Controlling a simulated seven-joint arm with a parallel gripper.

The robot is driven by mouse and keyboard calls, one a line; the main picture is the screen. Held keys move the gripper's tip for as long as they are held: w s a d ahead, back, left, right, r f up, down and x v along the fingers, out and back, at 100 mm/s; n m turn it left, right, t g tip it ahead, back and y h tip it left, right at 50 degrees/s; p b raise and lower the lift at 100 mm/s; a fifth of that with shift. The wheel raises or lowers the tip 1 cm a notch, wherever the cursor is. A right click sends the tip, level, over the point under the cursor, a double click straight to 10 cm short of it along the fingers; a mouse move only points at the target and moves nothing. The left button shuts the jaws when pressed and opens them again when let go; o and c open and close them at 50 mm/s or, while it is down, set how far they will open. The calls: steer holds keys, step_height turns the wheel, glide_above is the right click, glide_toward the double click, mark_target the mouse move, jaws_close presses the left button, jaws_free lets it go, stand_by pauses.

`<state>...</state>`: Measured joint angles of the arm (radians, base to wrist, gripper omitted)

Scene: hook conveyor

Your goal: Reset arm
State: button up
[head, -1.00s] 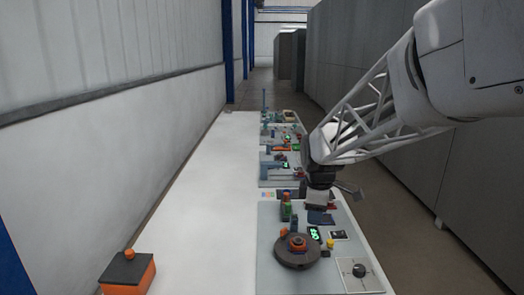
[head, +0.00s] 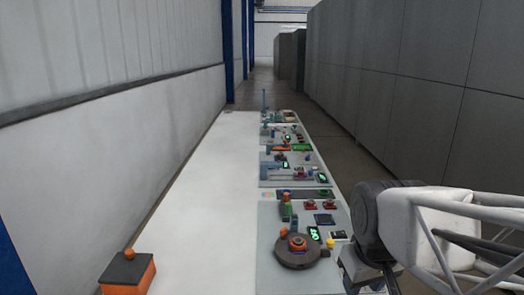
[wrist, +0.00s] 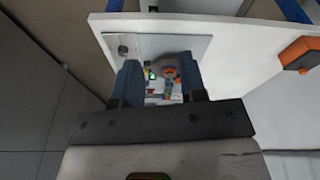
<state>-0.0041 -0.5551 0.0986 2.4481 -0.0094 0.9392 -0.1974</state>
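My gripper (wrist: 160,80) shows in the wrist view with its two blue-grey fingers apart and nothing held between them. In the head view my arm is at the lower right, beside the near end of the table, and the fingers are hidden or cut off there. The nearest grey panel (head: 268,237) carries a dark round dial (head: 297,257) with an orange knob, a green-lit display (head: 314,233) and several small buttons. Between the fingers in the wrist view, part of the panel (wrist: 190,48) shows.
A long white table (head: 200,215) runs away from me, with several more panels (head: 285,170) along its right side. An orange box with a dark top (head: 128,273) stands at the near left. Grey cabinets (head: 430,100) line the right, across a walkway.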

steer(key=s+m, duration=0.1)
steer(key=s, duration=0.1)
steer(key=s+f+m, duration=0.1)
steer(key=s, duration=0.1)
steer(key=shift+s+d+f+m, duration=0.2)
steer(key=shift+s+m, duration=0.1)
steer(key=shift+s, duration=0.1)
